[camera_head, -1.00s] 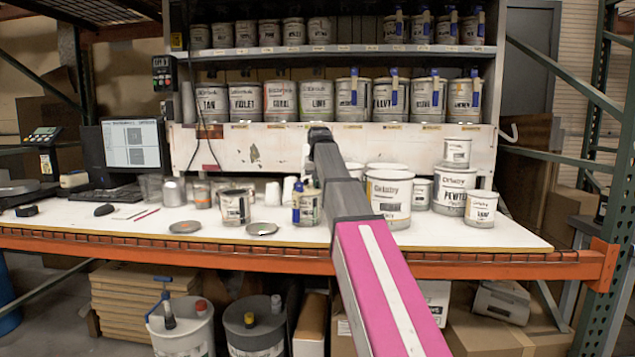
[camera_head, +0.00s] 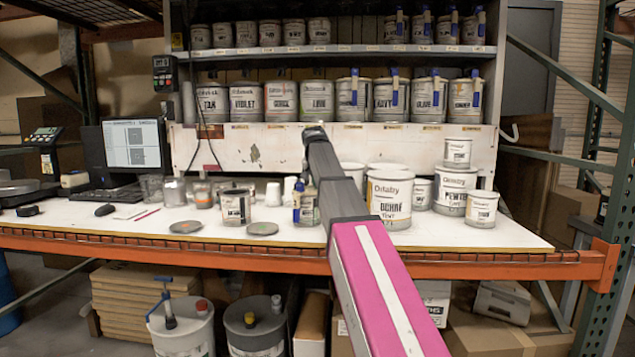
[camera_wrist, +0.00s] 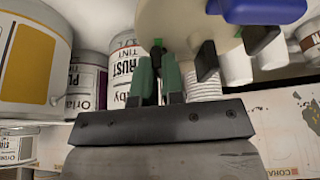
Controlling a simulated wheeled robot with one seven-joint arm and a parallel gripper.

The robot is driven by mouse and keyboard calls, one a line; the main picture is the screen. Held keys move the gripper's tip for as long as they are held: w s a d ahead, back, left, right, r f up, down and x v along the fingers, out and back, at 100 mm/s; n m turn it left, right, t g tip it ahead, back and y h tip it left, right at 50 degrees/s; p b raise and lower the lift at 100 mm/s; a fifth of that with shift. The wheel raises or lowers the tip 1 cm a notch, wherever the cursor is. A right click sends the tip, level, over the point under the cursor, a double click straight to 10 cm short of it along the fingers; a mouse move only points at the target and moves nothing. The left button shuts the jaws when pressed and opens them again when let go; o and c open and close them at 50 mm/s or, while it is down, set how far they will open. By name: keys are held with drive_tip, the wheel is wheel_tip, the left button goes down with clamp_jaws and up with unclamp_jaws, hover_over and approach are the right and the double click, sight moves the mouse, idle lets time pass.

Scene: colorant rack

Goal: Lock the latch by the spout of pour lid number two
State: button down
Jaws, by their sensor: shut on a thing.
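A cream round lid (camera_wrist: 185,22) with a blue part (camera_wrist: 265,9) fills the top of the wrist view. Black tabs (camera_wrist: 207,60) stick out at its rim. My gripper (camera_wrist: 157,65) has green fingers, closed on a small dark piece (camera_wrist: 157,47) at the lid's edge that looks like a latch. The fingers hide most of this piece, so I cannot tell whether it is locked. In the head view, my arm hides the gripper. A small can with a blue part (camera_head: 307,207) stands on the bench beside the arm. No lid number is readable.
Shelf cans with blue parts (camera_head: 394,95) are behind. The bench's front strip is mostly clear.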

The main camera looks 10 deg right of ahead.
drive_tip(key=c, duration=1.2)
unclamp_jaws()
drive_tip(key=shift+r, duration=0.1)
drive_tip(key=v, duration=1)
drive_tip(key=shift+s+r, duration=0.1)
drive_tip(key=shift+r, duration=0.2)
drive_tip(key=shift+s, duration=0.1)
